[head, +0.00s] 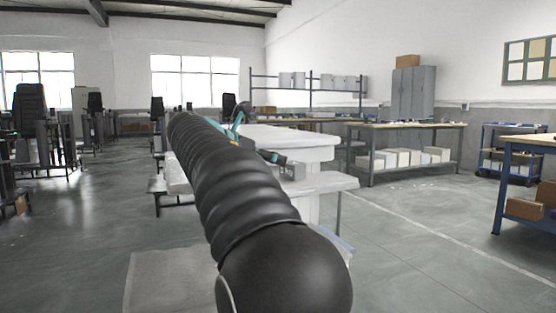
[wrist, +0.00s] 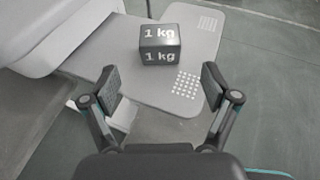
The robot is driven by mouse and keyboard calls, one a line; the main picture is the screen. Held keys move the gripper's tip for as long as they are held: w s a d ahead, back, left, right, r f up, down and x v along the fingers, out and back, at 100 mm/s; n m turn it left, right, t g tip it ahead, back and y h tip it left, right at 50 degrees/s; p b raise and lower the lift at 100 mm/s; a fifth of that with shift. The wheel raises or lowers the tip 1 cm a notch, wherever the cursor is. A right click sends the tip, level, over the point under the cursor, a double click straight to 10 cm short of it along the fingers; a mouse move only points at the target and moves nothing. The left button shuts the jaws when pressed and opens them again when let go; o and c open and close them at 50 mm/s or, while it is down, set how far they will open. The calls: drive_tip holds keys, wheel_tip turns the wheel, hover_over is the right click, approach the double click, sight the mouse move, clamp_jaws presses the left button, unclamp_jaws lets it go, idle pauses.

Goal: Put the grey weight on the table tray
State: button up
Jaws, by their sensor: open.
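The grey weight (wrist: 160,45), a dark cube marked "1 kg", sits upright on a light grey plate (wrist: 205,50) with dotted patches in the wrist view. My gripper (wrist: 160,82) is open, with its two fingers spread apart on the near side of the weight and not touching it. In the head view, the plate (head: 335,182) juts out at the foot of a white body, and a small grey block on it looks like the weight (head: 293,171). My arm hides much of this area. I cannot tell which surface is the table tray.
A white body (wrist: 60,25) rises beside the plate at the upper left of the wrist view. In the head view, a workbench (head: 415,127) with white bins stands behind, and a blue-framed bench (head: 530,145) stands at the right. Open floor (head: 420,230) lies between them.

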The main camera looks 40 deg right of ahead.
drive_tip(key=shift+s+a+r, duration=0.1)
drive_tip(key=shift+a, duration=0.25)
drive_tip(key=s+a+f+m+t+y, duration=0.1)
drive_tip(key=s+a+f+m+y, duration=0.6)
drive_tip(key=s+a+f+m, duration=0.3)
drive_tip(key=s+a+f+m+t+y, duration=0.2)
drive_tip(key=s+a+f+m+y, duration=0.4)
drive_tip(key=s+a+f, duration=1)
wheel_tip(320, 180, down, 6)
drive_tip(key=s+m, duration=0.1)
drive_tip(key=m, duration=0.2)
drive_tip(key=shift+a+m+y, duration=0.15)
drive_tip(key=shift+m+y, duration=0.25)
drive_tip(key=shift+s, duration=0.1)
wheel_tip(320, 180, up, 6)
drive_tip(key=p, duration=0.5)
drive_tip(key=shift+f+p, duration=0.15)
drive_tip(key=shift+p, duration=0.2)
